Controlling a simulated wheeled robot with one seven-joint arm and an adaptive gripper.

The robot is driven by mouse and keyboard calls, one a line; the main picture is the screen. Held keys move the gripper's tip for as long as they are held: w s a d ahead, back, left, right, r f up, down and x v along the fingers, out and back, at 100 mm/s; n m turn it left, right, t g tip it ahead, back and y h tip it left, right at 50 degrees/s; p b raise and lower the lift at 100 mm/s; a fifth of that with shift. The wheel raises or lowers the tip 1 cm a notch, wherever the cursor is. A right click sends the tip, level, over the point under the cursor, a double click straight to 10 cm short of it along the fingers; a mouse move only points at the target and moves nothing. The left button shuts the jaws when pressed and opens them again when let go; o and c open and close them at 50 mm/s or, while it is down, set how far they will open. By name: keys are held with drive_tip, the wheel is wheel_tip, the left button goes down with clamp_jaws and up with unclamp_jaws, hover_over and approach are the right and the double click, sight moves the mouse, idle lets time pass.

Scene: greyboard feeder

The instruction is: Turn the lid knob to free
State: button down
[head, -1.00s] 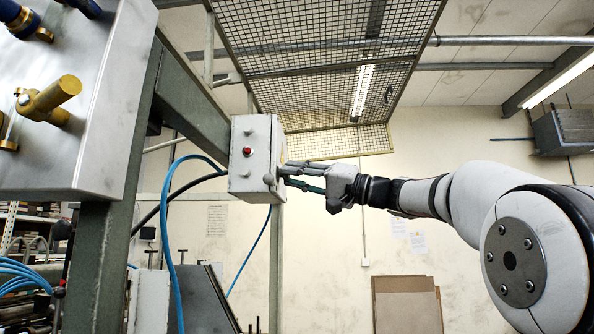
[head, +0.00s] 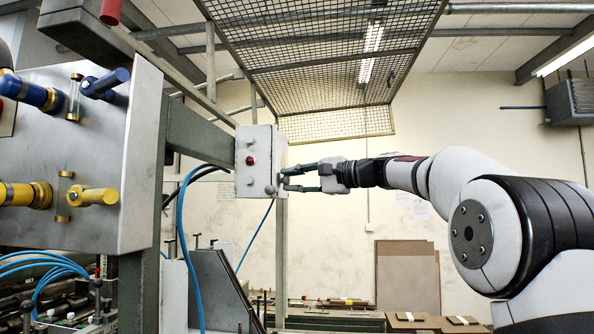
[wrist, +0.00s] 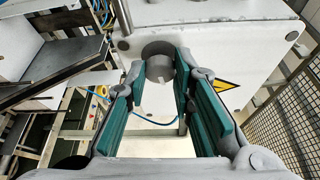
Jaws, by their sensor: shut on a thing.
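A pale grey box (head: 255,150) is fixed to the end of a grey beam in the head view, with a red button and small grey knobs on its front. The wrist view shows the box's white face (wrist: 215,50) with a round grey knob (wrist: 159,68) standing out from it. My gripper (wrist: 161,75) has its green-padded fingers on either side of this knob and is shut on it at the fingertips. In the head view my gripper (head: 287,180) reaches the box's right side from the right. The knob's exact turn angle is hard to read.
A yellow warning triangle (wrist: 225,85) is on the box beside the fingers. A blue hose (head: 181,220) hangs left of the box. A mesh guard (head: 320,45) is overhead. A panel with blue and yellow valves (head: 85,150) stands left. Open space lies below my arm.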

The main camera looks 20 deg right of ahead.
drive_tip(key=shift+m+g, duration=0.3)
drive_tip(key=shift+m, duration=0.5)
drive_tip(key=shift+p, duration=0.3)
drive_tip(key=c, duration=1.4)
unclamp_jaws()
drive_tip(key=shift+o, duration=0.2)
drive_tip(key=v, duration=1.2)
drive_tip(key=shift+r, duration=0.2)
drive_tip(key=shift+a, duration=0.1)
